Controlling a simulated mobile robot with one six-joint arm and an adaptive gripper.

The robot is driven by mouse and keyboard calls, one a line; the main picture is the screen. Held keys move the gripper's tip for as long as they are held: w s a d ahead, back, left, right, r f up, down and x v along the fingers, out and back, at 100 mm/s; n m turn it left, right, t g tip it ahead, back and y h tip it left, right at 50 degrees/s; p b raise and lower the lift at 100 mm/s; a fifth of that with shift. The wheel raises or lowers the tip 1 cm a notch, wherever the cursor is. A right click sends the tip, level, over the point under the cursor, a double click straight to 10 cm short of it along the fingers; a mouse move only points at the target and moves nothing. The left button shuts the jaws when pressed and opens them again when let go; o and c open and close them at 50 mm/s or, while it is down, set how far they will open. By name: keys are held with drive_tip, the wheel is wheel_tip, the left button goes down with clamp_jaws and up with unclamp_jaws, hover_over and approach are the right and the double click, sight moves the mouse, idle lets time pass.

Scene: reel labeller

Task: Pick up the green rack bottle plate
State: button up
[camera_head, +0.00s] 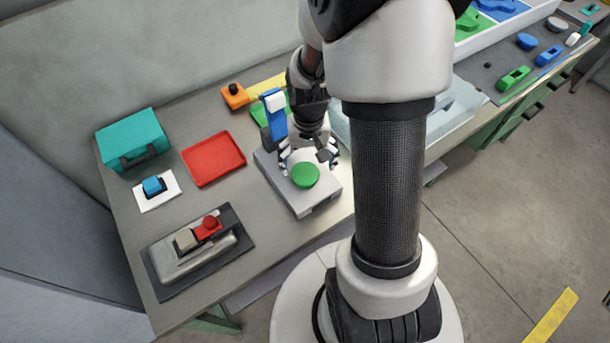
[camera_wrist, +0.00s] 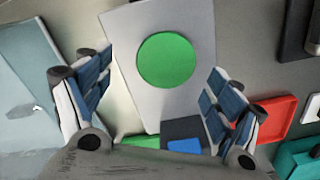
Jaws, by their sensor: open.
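A round green disc (camera_head: 305,175) lies on a grey flat-topped device (camera_head: 319,199) on the bench. My gripper (camera_head: 309,157) is just behind and above the disc, pointing down. In the wrist view my gripper (camera_wrist: 158,66) is open and empty, its two fingers apart on either side of the green disc (camera_wrist: 167,60). A green oblong plate with a dark slot (camera_head: 515,78) lies on the dark mat at the right, far from my gripper. I cannot tell which green piece is the rack bottle plate.
A red tray (camera_head: 213,159), a teal case (camera_head: 134,139) and a blue button (camera_head: 153,186) are left. Blue pieces (camera_head: 549,56) lie near the slotted green plate.

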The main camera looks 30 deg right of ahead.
sight(305, 173)
drive_tip(key=f, duration=0.1)
drive_tip(key=f+b, duration=0.1)
drive_tip(key=f, duration=0.1)
drive_tip(key=f+b, duration=0.1)
drive_tip(key=f, duration=0.1)
drive_tip(key=shift+a, duration=0.4)
drive_tip(key=shift+c, duration=0.6)
drive_tip(key=c, duration=1.2)
drive_tip(key=shift+r, duration=0.1)
